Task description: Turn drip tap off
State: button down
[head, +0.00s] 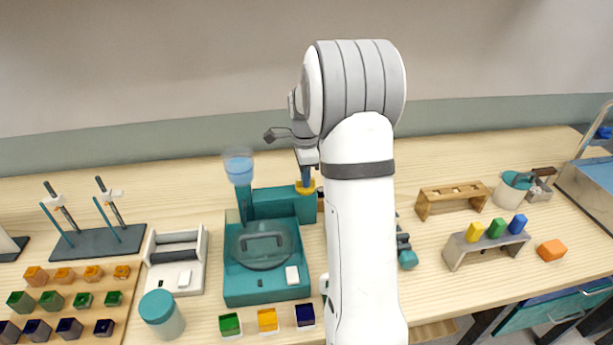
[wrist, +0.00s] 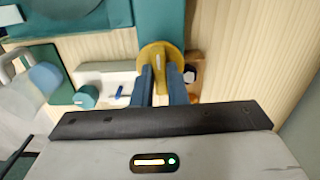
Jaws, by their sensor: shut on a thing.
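The drip tap's yellow round knob (head: 307,188) sits at the right end of a teal housing (head: 280,205), just left of my arm. In the wrist view the yellow knob (wrist: 152,52) has a raised grip bar with a pale mark on it. My gripper (head: 305,176) reaches down to the knob from above. In the wrist view its two blue-grey fingers (wrist: 160,75) stand on either side of the bar, shut on it. My arm hides part of the bench behind and right of the tap.
A clear blue funnel (head: 239,168) stands left of the tap. A jar with a teal lid (head: 161,314), a rod stand (head: 96,242) and coloured blocks lie left; block racks (head: 452,201) stand right.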

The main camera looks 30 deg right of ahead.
jog(key=shift+m, duration=0.3)
jog(key=c, duration=1.4)
grip_release()
jog(key=shift+c, duration=0.2)
notch_tip(320, 180, up, 8)
jog(key=shift+f+b, duration=0.2)
jog(key=shift+b, duration=0.15)
jog(key=shift+r, duration=0.1)
